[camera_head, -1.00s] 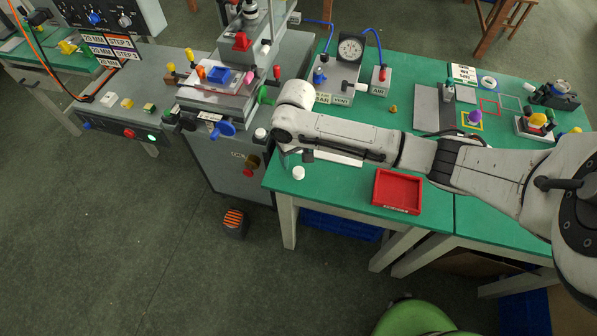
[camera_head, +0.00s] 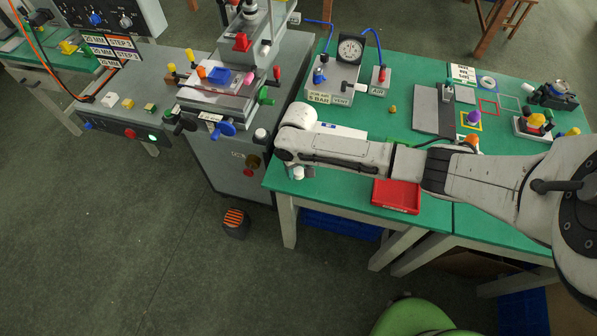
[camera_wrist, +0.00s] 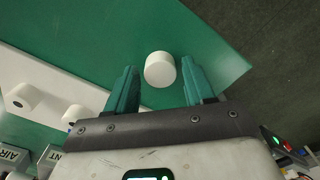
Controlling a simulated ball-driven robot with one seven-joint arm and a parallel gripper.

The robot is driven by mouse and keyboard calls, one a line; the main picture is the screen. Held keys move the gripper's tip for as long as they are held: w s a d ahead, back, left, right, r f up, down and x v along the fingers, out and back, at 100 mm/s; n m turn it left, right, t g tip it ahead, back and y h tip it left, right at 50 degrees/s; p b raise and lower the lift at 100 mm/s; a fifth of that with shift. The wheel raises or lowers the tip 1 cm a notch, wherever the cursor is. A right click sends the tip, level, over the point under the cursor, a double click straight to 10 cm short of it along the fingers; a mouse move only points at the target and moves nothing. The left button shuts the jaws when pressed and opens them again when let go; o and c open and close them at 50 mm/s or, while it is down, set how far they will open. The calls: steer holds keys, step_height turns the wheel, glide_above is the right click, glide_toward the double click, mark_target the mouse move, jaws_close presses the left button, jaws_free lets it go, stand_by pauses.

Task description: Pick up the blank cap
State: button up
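The blank cap (camera_wrist: 160,69) is a plain white cylinder on the green table near its edge. In the head view the cap (camera_head: 298,173) shows just below the end of my arm, partly covered. My gripper (camera_wrist: 159,66) is open, with one green finger on each side of the cap in the wrist view. A gap shows between the cap and each finger. The fingers are mostly hidden behind my arm in the head view, and I cannot tell their exact height over the table.
A white holder (camera_wrist: 38,88) with white caps lies beside the gripper. A red tray (camera_head: 397,196) stands to the right, partly behind my arm. The grey pad printer (camera_head: 225,95) stands to the left. The table's front edge is close to the cap.

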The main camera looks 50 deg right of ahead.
steer(key=c, duration=0.8)
steer(key=shift+r, duration=0.1)
